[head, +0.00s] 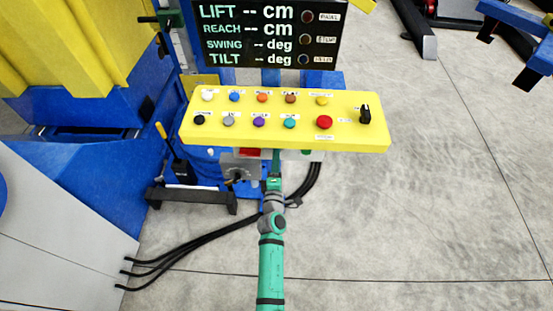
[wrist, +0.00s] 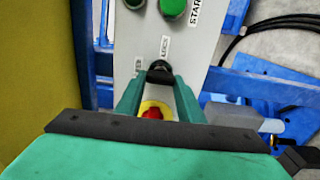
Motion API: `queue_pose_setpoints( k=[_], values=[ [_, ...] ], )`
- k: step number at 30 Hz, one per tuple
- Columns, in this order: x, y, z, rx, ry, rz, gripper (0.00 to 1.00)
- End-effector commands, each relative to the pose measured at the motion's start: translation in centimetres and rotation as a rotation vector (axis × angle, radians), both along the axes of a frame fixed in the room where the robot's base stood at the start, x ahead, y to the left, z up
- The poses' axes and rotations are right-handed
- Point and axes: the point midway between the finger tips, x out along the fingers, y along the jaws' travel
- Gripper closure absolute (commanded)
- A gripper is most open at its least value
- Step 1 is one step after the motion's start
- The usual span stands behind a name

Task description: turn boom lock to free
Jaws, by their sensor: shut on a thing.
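The boom lock is a small black knob (wrist: 158,68) on a grey panel (wrist: 125,42) in the wrist view. A label reading LOCK (wrist: 165,45) sits just above it. A smaller label (wrist: 137,65) at its left is too small to read surely. My gripper (wrist: 159,78) has its two teal fingers closed on the knob from both sides. The exact angle of the knob is partly hidden by the fingertips. In the head view my gripper (head: 274,183) reaches under the yellow console, and the knob is hidden there.
A red button with a yellow ring (wrist: 152,110) lies between my fingers, below the knob. A green button (wrist: 172,8) is above. In the head view the yellow console (head: 345,135) with several buttons overhangs my gripper. Black cables (head: 215,236) cross the floor; the right floor is open.

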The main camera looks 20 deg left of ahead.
Motion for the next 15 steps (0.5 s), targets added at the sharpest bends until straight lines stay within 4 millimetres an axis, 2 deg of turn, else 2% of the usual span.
queue_pose_setpoints(
  k=[1, 3, 15],
  values=[
    [-0.07, 0.03, -0.1, -0.002, 0.0, 0.001, 0.63],
    [-0.06, 0.03, -0.09, -0.001, 0.001, 0.001, 0.47],
    [-0.54, -0.12, -0.1, 0.0, 0.001, 0.0, 0.47]
  ],
)
